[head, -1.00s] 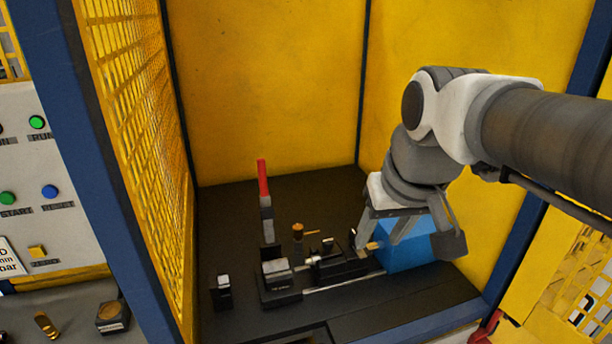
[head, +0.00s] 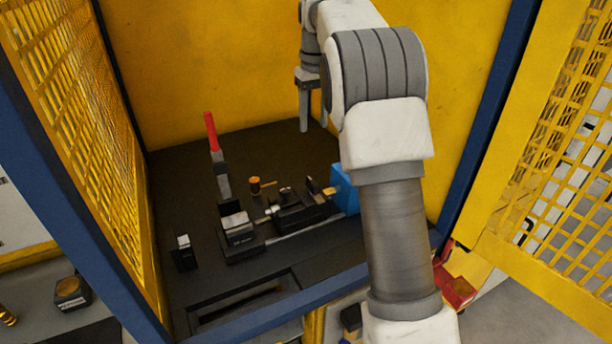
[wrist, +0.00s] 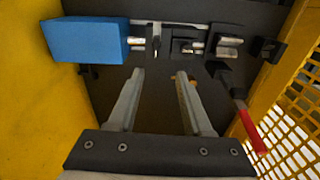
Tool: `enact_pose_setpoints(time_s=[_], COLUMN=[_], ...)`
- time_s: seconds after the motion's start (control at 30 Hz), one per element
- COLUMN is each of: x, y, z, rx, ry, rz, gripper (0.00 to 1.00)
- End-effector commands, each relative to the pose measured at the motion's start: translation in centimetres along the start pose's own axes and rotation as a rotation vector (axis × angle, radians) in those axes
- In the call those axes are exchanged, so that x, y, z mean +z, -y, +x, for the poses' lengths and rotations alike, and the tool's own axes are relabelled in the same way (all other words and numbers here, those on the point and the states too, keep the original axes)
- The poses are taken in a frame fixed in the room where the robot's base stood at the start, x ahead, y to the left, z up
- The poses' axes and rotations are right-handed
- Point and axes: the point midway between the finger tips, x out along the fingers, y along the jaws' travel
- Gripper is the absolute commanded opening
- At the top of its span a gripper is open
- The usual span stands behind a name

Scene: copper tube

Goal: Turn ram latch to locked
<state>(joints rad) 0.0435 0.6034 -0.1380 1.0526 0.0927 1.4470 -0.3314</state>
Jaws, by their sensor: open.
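My gripper (head: 313,126) hangs fingers-down at the back of the cell, behind the fixture, and is open and empty. In the wrist view its two fingers (wrist: 158,74) are spread apart. The brass-capped post with a short lever (head: 256,186) stands behind the black clamp blocks (head: 297,212). A brass-coloured bit shows by the right finger in the wrist view, partly hidden. A red-handled lever (head: 211,135) stands upright at the left; it also shows at the right of the wrist view (wrist: 252,135). I cannot tell for certain which part is the ram latch.
A blue block (head: 344,190) sits at the fixture's right end, partly behind my arm. Yellow mesh (head: 95,130) borders the left side, and yellow panels close the back. A slotted recess (head: 240,303) lies in front. The dark deck behind the fixture has free room.

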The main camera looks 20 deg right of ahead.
Motion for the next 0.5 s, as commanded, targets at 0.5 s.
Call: enact_pose_setpoints(time_s=[0.5], x=[-2.0], y=[-0.9], z=[5.8], rx=[-0.003], ry=[0.05], rz=[-0.03], gripper=[0.5])
